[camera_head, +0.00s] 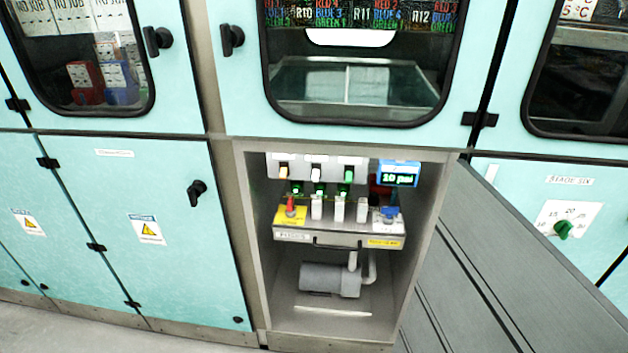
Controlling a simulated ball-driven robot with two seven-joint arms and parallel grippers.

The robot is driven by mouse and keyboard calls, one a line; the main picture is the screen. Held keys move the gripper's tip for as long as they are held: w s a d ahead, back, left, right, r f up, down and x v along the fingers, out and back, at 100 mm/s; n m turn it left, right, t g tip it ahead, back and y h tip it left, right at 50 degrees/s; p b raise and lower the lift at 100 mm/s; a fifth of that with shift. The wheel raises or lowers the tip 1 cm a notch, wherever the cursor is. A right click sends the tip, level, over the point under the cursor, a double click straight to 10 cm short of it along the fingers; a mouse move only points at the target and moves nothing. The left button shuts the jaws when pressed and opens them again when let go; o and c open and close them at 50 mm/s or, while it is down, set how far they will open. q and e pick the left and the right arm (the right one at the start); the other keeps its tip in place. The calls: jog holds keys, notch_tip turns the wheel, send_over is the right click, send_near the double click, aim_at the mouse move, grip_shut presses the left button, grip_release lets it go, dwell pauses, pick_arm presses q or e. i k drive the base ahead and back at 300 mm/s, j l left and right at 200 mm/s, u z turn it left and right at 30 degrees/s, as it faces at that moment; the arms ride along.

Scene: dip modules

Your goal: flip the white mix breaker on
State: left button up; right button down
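The white breaker (316,174) is the middle one in a row of breakers at the top of an open cabinet bay (252,250). Its small white lever shows on the front of the light grey housing; its exact on or off position is too small to tell. Neither of my grippers is in view.
The grey door (500,270) stands open to the right. A blue display (399,173) sits right of the breakers, and a grey pump (328,279) below.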

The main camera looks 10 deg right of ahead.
aim_at(316, 171)
jog(key=i+j, duration=0.3)
jog(key=z, duration=1.65)
jog(key=j, duration=0.05)
